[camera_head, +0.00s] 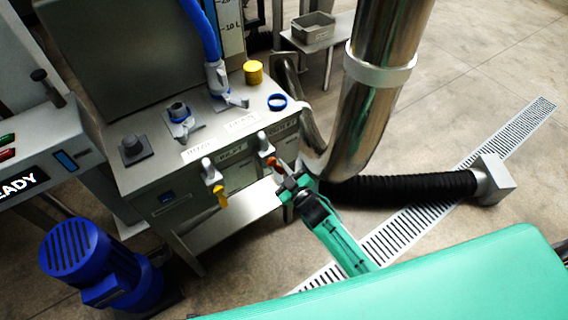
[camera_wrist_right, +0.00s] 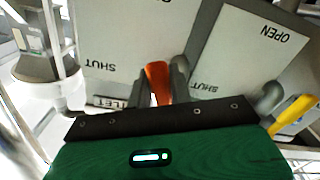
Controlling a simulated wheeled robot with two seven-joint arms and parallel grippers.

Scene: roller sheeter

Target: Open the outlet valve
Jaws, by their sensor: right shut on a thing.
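The outlet valve has an orange-red lever (camera_head: 273,163) on the front of the grey machine, right of a second valve with a yellow lever (camera_head: 221,195). My right gripper (camera_head: 285,178) is at the orange lever. In the right wrist view the orange lever (camera_wrist_right: 157,80) stands between the dark fingers of my right gripper (camera_wrist_right: 162,88), which is shut on it. The yellow lever (camera_wrist_right: 293,112) is apart from the gripper, to the right. Labels reading SHUT and OPEN show upside down on the plates. The lever's lower end is hidden by the gripper. My left gripper is not in view.
A shiny metal pipe (camera_head: 375,105) stands close to the right of the machine, with a black corrugated hose (camera_head: 405,188) running from near its foot. A blue motor (camera_head: 95,262) stands at lower left. A floor drain grate (camera_head: 400,228) lies beyond my arm.

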